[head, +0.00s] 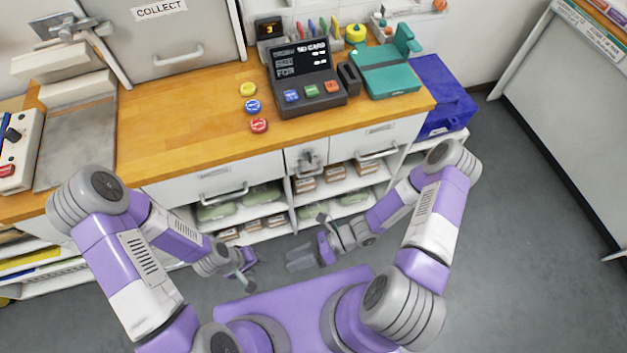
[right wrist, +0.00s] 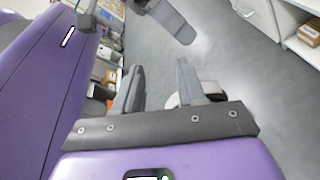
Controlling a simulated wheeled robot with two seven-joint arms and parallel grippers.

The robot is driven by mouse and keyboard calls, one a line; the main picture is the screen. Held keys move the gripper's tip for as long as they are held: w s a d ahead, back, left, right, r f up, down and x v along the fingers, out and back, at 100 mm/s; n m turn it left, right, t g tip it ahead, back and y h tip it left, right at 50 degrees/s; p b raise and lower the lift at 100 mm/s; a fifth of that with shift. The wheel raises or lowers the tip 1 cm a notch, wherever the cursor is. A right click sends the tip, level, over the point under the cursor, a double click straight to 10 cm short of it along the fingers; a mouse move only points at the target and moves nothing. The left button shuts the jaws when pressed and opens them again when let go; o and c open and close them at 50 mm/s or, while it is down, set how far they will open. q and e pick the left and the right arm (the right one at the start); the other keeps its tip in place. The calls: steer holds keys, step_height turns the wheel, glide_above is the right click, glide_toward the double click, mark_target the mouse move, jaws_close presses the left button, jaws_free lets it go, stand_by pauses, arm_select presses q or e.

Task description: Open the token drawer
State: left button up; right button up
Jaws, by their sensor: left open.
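Under the wooden counter are a wide left drawer (head: 180,182) with a bar handle (head: 224,194), a narrow middle drawer (head: 297,163) with a small grey fitting on its front, and a right drawer (head: 400,133) with a bar handle (head: 378,153). All three look shut. Their labels are too small to read, so I cannot tell which is the token drawer. My left gripper (head: 246,272) is open, low in front of the shelves and apart from the drawers. My right gripper (head: 300,260) is open and empty, below the middle drawer; its spread fingers show in the right wrist view (right wrist: 158,85).
On the counter (head: 190,110) are a till (head: 305,90), yellow, blue and red round buttons (head: 253,107) and a teal device (head: 385,75). Open shelves (head: 280,227) below hold packets and boxes. A blue case (head: 440,95) stands right. Grey floor (head: 530,220) is free at right.

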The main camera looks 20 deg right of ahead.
steer(key=w+d+f+m+t+h+b, duration=0.1)
steer(key=w+d+m+t+h, duration=0.2)
steer(key=w+d+m+t, duration=0.6)
steer(key=w+d+m+t+h+b, duration=0.2)
steer(key=w+d+m+t+h, duration=0.25)
steer(key=w+m+t, duration=0.75)
steer(key=w+a+m+g, duration=0.1)
steer(key=w+a+r+m+g+y, duration=0.1)
steer(key=shift+w, duration=0.35)
jaws_close()
